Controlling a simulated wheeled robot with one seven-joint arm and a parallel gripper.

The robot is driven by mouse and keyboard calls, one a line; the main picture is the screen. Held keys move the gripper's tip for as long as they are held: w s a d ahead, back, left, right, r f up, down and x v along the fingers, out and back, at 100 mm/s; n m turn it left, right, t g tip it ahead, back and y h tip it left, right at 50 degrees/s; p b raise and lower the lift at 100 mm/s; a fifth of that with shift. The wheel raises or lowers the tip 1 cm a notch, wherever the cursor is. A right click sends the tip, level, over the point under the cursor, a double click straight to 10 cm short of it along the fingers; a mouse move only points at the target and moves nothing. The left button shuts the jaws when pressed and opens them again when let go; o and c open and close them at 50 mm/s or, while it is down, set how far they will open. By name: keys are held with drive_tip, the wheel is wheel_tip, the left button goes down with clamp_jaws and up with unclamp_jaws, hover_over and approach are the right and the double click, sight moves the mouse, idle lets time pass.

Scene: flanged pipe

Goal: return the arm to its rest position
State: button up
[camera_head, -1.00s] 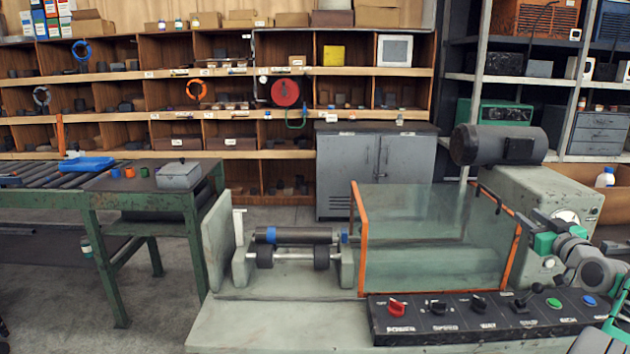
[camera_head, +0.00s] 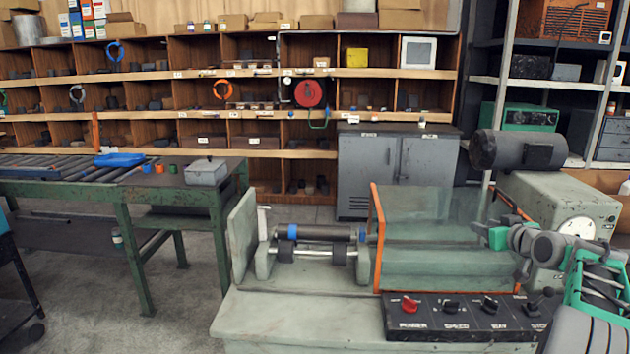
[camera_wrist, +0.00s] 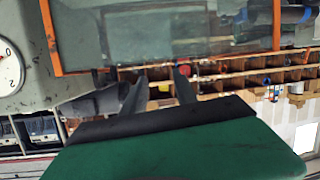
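My gripper (camera_head: 478,229) is at the right in the head view, in front of the glass guard's right part and left of the machine's dial. In the wrist view its two dark fingers (camera_wrist: 160,80) stand apart with nothing visible between them, so it is open and empty. My green and grey arm reaches in from the lower right. A dark pipe (camera_head: 325,233) with blue bands lies level on the rollers (camera_head: 312,252) of the grey machine, well left of my gripper.
The orange-framed glass guard (camera_head: 430,215) stands close to my gripper. A control panel (camera_head: 465,316) with several knobs lies in front. A grey motor (camera_head: 517,150) sits above the dial housing (camera_head: 572,212). A green-legged roller table (camera_head: 130,195) is at left, with open floor before it.

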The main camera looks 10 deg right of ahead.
drive_tip(key=s+a+f+g+y+p, duration=0.1)
drive_tip(key=s+a+f+g+p, duration=0.15)
drive_tip(key=a, duration=1.05)
drive_tip(key=s+a+f+g+y+p, duration=0.1)
drive_tip(key=s+a+g, duration=0.25)
drive_tip(key=a, duration=0.85)
drive_tip(key=s+a+f+g, duration=0.1)
drive_tip(key=s+a, duration=0.3)
drive_tip(key=s, duration=0.4)
drive_tip(key=s+a+f+g+p, duration=0.1)
drive_tip(key=s+a+f, duration=0.3)
drive_tip(key=s, duration=0.4)
drive_tip(key=s+a+f+g+p, duration=0.1)
drive_tip(key=s+a+f+g, duration=0.2)
drive_tip(key=s+a, duration=0.2)
drive_tip(key=s, duration=0.3)
drive_tip(key=shift+a+f, duration=0.25)
drive_tip(key=shift+a, duration=0.1)
